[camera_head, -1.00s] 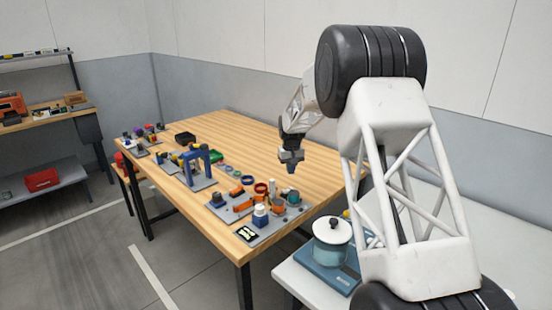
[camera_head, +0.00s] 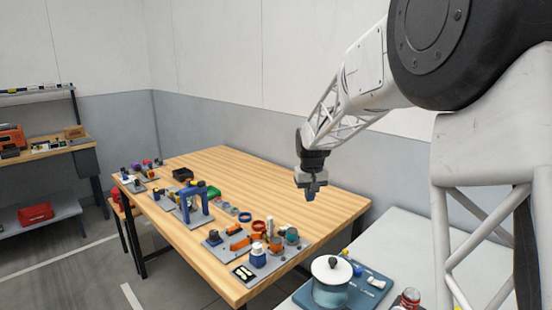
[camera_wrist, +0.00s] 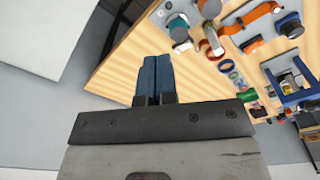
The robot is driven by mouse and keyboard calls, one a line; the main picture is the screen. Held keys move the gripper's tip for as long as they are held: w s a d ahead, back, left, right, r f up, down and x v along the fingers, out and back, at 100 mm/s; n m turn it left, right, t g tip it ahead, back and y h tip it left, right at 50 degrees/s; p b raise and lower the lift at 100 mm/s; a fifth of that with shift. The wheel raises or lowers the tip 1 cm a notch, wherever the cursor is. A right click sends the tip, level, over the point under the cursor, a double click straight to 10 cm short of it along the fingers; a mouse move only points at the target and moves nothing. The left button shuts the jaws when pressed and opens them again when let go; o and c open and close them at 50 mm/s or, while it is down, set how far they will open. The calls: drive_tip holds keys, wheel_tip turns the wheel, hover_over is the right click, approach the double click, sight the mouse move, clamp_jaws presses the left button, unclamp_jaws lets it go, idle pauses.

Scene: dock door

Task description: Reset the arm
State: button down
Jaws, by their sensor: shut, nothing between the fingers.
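My gripper (camera_head: 311,192) hangs in the air at the right side of the wooden table in the head view, pointing down. Its blue fingers are together with nothing between them. In the wrist view the gripper fingers (camera_wrist: 153,78) also show closed side by side, with bare wood of the table (camera_wrist: 108,72) behind them. My arm reaches in from the upper right of the head view.
A pale side table (camera_head: 400,250) bears a white-lidded pot (camera_head: 331,280) and a red can (camera_head: 409,299). The table's right half is mostly clear.

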drive_tip(key=s+d+r+m+t, duration=0.1)
drive_tip(key=s+d+r, duration=0.25)
drive_tip(key=s, duration=0.85)
drive_tip(key=s+d+r, duration=0.2)
drive_tip(key=s+r, duration=0.2)
drive_tip(key=s, duration=0.7)
drive_tip(key=s+d+f, duration=0.1)
drive_tip(key=s+f, duration=0.1)
drive_tip(key=s, duration=1.1)
drive_tip(key=s+d+f+m, duration=0.1)
drive_tip(key=s+f, duration=0.2)
drive_tip(key=s, duration=1)
drive_tip(key=shift+d+t, duration=0.15)
drive_tip(key=shift+t, duration=0.25)
drive_tip(key=shift+w, duration=0.1)
